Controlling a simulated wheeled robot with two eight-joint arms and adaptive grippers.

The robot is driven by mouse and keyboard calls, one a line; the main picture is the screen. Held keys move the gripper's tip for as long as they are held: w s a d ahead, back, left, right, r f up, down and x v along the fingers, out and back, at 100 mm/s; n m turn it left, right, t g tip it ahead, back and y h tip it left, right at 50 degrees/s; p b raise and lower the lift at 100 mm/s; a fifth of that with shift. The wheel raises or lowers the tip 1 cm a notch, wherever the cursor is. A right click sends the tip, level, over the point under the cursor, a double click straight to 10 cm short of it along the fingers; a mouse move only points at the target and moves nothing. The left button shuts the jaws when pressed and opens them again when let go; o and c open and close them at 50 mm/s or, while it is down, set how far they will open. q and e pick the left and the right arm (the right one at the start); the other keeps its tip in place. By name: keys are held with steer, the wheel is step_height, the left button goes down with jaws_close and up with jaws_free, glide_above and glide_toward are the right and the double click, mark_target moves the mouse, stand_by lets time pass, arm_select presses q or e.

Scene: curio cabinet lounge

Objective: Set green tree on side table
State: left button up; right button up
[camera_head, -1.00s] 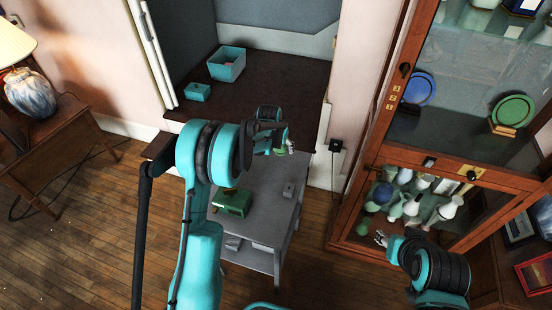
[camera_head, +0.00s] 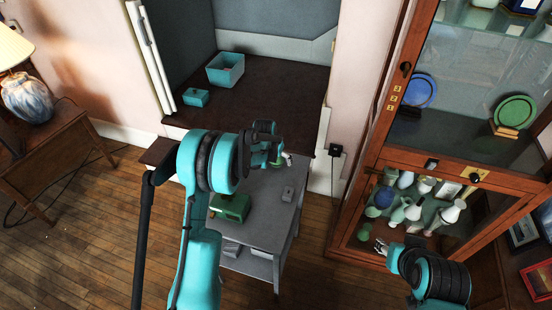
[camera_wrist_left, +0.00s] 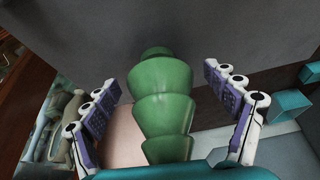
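The green tree (camera_wrist_left: 162,105), with stacked tapering tiers, is between the fingers of my left gripper (camera_wrist_left: 165,110) in the left wrist view. Both fingers stand apart from it, with gaps on each side. Its small end piece points toward the grey surface of the side table (camera_head: 262,185). In the head view only a bit of green tree (camera_head: 277,163) shows under my left gripper (camera_head: 275,158), over the table's back part. Whether the tree touches the top is hard to tell. My right gripper (camera_head: 381,247) is by the cabinet's lower opening; its fingers are too small to read.
A green box (camera_head: 231,207) and a small grey block (camera_head: 288,193) are on the side table. Behind is a dark ledge with teal boxes (camera_head: 225,69). The wooden cabinet (camera_head: 345,225) at right holds several vases. A lamp table (camera_head: 50,160) stands left.

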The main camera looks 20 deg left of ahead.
arm_select(q)
steer(key=shift+r, duration=0.1)
steer(key=shift+r, duration=0.2)
steer(key=s+d+r+t+p, duration=0.1)
steer(key=s+r+p, duration=0.1)
steer(key=s+r, duration=0.8)
steer(key=s+d+r+p, duration=0.1)
steer(key=s+r+p, duration=0.1)
steer(key=s+r, duration=0.85)
steer(key=s+d+r+n+t, duration=0.1)
steer(key=s+r, duration=0.1)
steer(key=s, duration=1.4)
steer(key=shift+d+r+n+t, duration=0.15)
steer(key=shift+r+n+t, duration=0.15)
